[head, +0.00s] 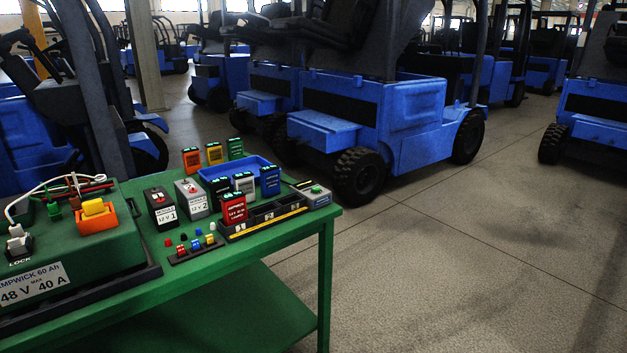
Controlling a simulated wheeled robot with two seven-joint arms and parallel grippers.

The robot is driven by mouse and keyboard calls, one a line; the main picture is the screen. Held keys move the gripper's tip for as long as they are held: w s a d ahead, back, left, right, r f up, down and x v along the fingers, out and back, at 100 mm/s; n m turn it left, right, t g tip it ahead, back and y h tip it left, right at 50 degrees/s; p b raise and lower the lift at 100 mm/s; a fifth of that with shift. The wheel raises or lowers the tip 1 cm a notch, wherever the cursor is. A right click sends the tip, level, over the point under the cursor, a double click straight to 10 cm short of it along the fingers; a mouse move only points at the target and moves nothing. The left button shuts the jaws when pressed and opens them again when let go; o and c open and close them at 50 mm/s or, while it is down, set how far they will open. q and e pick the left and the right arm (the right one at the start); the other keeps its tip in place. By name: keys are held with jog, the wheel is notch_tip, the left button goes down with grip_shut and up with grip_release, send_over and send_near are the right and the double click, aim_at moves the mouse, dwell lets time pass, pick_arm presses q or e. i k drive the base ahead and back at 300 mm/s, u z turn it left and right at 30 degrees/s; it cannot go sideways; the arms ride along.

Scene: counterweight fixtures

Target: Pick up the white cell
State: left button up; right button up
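The white cell (244,184) is a small upright block with a dark top, on the green table (276,236). It stands in a row between a dark cell (221,191) on its left and a blue cell (270,181) on its right. A red cell (234,208) stands in front of it, at the left end of a black slotted holder (266,217), and may hide part of its lower left. Neither of my grippers is in view.
A blue tray (236,167) lies behind the row, with orange (191,160), yellow (214,154) and green (235,148) cells beyond. Two module boxes (160,208) (192,198), a rack of small coloured pieces (196,249) and a large green unit (75,240) stand left. Forklifts (370,120) stand behind; the right floor is clear.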

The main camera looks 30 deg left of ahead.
aim_at(244, 182)
jog(key=z, duration=0.15)
jog(key=i, duration=0.9)
jog(key=u, duration=0.25)
